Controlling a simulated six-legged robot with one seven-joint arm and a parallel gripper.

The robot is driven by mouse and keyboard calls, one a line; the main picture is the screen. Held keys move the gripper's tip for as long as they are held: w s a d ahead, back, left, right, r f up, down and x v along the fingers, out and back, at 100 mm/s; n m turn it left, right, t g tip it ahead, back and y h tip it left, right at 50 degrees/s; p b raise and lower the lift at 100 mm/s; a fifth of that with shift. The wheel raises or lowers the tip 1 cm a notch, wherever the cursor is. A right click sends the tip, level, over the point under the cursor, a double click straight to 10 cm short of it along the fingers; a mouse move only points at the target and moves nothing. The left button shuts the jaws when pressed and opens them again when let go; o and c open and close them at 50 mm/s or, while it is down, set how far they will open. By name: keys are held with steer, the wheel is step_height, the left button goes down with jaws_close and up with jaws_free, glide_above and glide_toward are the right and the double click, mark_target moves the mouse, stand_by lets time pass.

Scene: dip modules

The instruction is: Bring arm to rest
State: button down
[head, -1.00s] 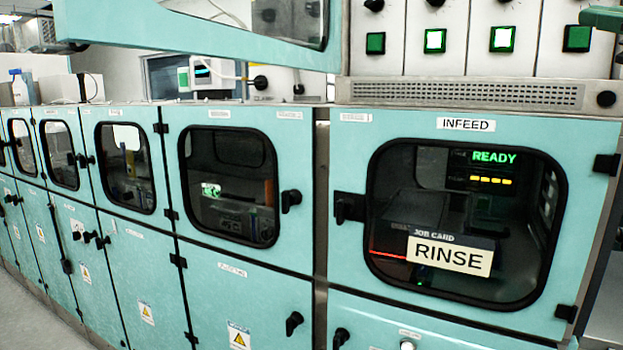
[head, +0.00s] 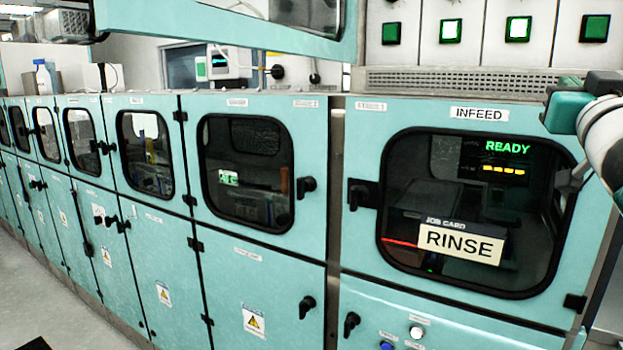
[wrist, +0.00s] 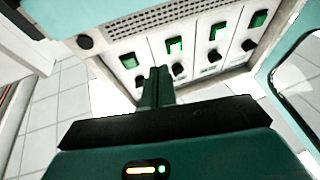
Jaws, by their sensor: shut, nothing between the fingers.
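My gripper (wrist: 160,75) shows in the wrist view as two dark green fingers side by side, shut and empty. Beyond the fingertips is the panel of green square buttons (wrist: 175,45) and black knobs, apart from them as far as I can tell. In the head view my arm comes in at the right edge, in front of the right side of the infeed door (head: 400,112). The fingertips cannot be made out clearly there.
The infeed door is closed; its window shows a RINSE card (head: 460,244) and a green READY display (head: 507,147). A row of closed teal cabinets (head: 265,275) runs left. A raised teal-framed cover (head: 230,25) hangs above. Floor shows at lower left.

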steer(key=s+a+f+g+y, duration=0.15)
steer(key=a+f+g, duration=0.35)
steer(key=f, duration=0.9)
steer(key=a+f+g+y, duration=0.3)
steer(key=a+f, duration=0.4)
steer(key=f, duration=0.6)
steer(key=s+a+f+n+g+y, duration=0.2)
steer(key=s+a+f, duration=0.3)
steer(key=f, duration=0.3)
steer(key=s+a+f+n+g+y, duration=0.2)
steer(key=s+a+f+g, duration=0.2)
steer(key=f, duration=0.5)
steer(key=s+a, duration=0.2)
steer(key=a, duration=0.1)
steer(key=shift+a+f+g, duration=0.15)
steer(key=shift+f+g, duration=0.1)
steer(key=shift+g, duration=0.05)
steer(key=shift+w, duration=0.1)
